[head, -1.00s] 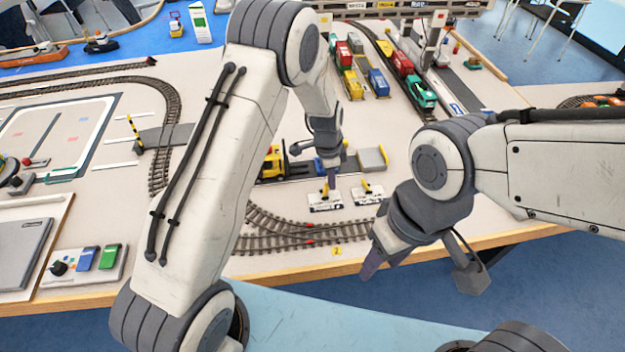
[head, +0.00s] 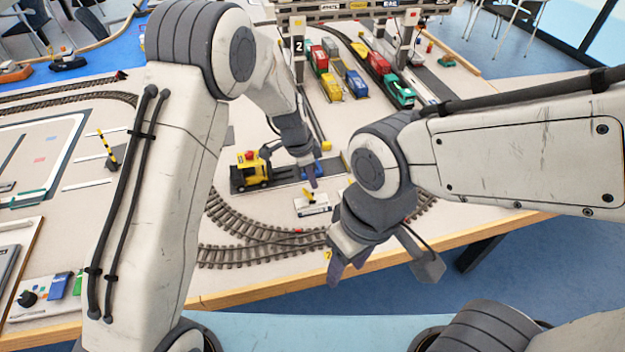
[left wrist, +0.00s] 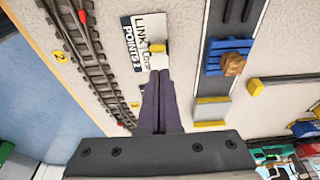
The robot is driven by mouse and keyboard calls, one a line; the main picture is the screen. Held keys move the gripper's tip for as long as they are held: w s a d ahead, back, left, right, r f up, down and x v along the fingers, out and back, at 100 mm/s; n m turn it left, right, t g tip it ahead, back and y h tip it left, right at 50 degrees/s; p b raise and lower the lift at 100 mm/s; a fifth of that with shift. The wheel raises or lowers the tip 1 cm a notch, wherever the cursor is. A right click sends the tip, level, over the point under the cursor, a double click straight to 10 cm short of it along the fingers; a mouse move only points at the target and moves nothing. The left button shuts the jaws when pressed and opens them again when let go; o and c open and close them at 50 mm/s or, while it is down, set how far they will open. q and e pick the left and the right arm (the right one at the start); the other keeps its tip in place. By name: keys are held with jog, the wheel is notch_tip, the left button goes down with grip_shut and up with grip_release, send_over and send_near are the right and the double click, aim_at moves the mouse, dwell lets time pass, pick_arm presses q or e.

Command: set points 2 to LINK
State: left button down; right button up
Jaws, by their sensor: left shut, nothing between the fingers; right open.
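A white points lever box (head: 313,207) with a yellow-topped lever stands on the table by the curved track. In the left wrist view its label (left wrist: 137,38) reads LINK and POINTS; the number is hard to read. The yellow handle (left wrist: 157,48) is just beyond my left fingertips; I cannot tell whether they touch. My left gripper (head: 313,186) is shut and empty, pointing down over this box; it also shows in the left wrist view (left wrist: 160,72). My right gripper (head: 335,275) is open, near the front table edge. Its arm covers the area right of the box.
Curved track (head: 235,225) with a yellow "2" tag (head: 328,254) runs in front of the box. A yellow forklift (head: 250,170) stands to the left, close to my left forearm. Wagons (head: 356,84) and a gantry (head: 298,45) stand behind.

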pick_arm(q)
jog(key=shift+r, duration=0.1)
jog(key=a+v, duration=0.1)
jog(key=v, duration=0.8)
jog(key=shift+s+a, duration=0.2)
jog(key=shift+a, duration=0.2)
pick_arm(e)
jog(key=shift+w+d, duration=0.1)
jog(key=shift+d, duration=0.25)
